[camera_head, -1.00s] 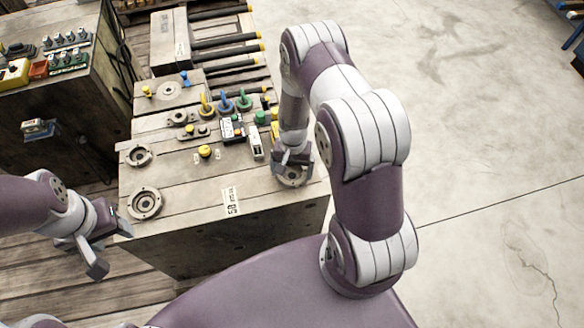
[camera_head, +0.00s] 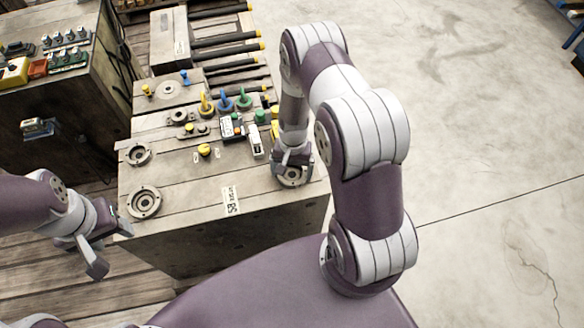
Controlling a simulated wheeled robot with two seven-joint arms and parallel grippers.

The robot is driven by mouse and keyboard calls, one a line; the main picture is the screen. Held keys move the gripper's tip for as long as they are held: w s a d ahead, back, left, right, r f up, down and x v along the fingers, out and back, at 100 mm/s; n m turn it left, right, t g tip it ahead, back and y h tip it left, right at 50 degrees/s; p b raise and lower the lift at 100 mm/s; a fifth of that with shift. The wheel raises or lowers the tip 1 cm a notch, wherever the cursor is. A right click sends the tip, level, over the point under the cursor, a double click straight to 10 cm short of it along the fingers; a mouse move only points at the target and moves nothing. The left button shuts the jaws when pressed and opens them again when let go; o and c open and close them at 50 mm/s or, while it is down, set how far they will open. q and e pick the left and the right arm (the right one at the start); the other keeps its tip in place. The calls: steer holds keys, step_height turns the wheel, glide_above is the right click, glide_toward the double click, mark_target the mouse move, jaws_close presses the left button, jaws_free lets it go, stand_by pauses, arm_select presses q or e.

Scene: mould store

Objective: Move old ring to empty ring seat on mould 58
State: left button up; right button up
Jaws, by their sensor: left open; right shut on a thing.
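Mould 58 (camera_head: 190,220) is the wooden-topped block in front of me, with a label (camera_head: 231,200) reading 58 upside down. Two round ring fittings show on its left side, one near the front corner (camera_head: 144,202) and one further back (camera_head: 138,155). My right gripper (camera_head: 293,164) points down at the block's right front corner, shut on a grey ring (camera_head: 293,180). The gripper hides part of this ring, and I cannot tell whether it is seated or just lifted. My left gripper (camera_head: 108,246) is open and empty, left of the block's front corner.
Yellow, blue and green knobs (camera_head: 226,102) and small fittings crowd the back middle of the block. Another block with coloured parts (camera_head: 40,62) stands at the back left. Bare floor (camera_head: 480,120) lies to the right.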

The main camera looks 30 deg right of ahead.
steer(key=shift+f, duration=0.1)
steer(key=o, duration=1.1)
steer(key=shift+o, duration=0.2)
step_height(320, 180, up, 13)
steer(key=w, duration=0.1)
steer(key=s+a+r+n+t, duration=0.1)
steer(key=s+a+r+n, duration=0.1)
steer(key=s+r, duration=0.3)
steer(key=s+a+r+n+t, duration=0.1)
steer(key=s+a+r+n, duration=0.2)
steer(key=s+r+n, duration=0.1)
step_height(320, 180, up, 3)
steer(key=shift+s+f+n+t+h, duration=0.15)
steer(key=shift+s+n+t+h, duration=0.2)
steer(key=shift+n, duration=0.35)
